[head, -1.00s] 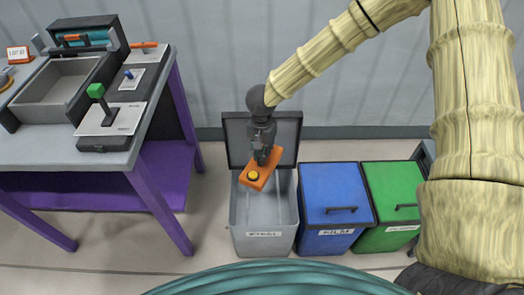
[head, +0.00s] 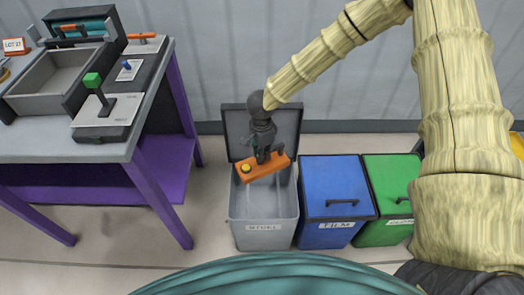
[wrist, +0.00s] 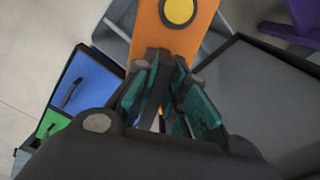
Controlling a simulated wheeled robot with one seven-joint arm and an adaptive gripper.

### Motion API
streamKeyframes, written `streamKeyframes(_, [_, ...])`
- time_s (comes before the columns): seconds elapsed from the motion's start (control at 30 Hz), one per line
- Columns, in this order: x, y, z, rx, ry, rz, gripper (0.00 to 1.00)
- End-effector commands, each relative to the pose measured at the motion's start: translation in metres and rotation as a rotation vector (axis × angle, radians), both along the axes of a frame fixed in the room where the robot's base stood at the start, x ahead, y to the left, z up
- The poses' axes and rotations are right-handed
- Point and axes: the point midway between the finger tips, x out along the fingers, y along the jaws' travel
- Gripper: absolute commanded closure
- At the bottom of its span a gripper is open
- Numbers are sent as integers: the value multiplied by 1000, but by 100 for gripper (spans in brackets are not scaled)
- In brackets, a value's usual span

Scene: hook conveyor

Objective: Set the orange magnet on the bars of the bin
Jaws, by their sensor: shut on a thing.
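The orange magnet (head: 273,168) is a flat bar with a round yellow button at its left end. My gripper (head: 263,156) is shut on it near its right part and holds it over the back of the grey bin (head: 264,241), labelled STEEL. The bin's dark lid (head: 237,130) stands open behind it. In the wrist view, the magnet (wrist: 205,42) extends beyond my gripper (wrist: 163,75), button outward.
A blue bin (head: 335,185) labelled FILM and a green bin (head: 388,190) stand shut to the right. A table (head: 60,150) with purple legs, a grey tray (head: 60,82) and a green-knobbed lever (head: 94,82) stands at left. Floor shows between table and bins.

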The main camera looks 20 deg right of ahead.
Motion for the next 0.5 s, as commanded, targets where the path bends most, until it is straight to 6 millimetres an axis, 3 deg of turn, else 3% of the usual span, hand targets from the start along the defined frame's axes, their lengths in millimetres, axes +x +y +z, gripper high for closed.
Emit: streamKeyframes(0.5, [6, -2, -34, -4, -2, -318, 100])
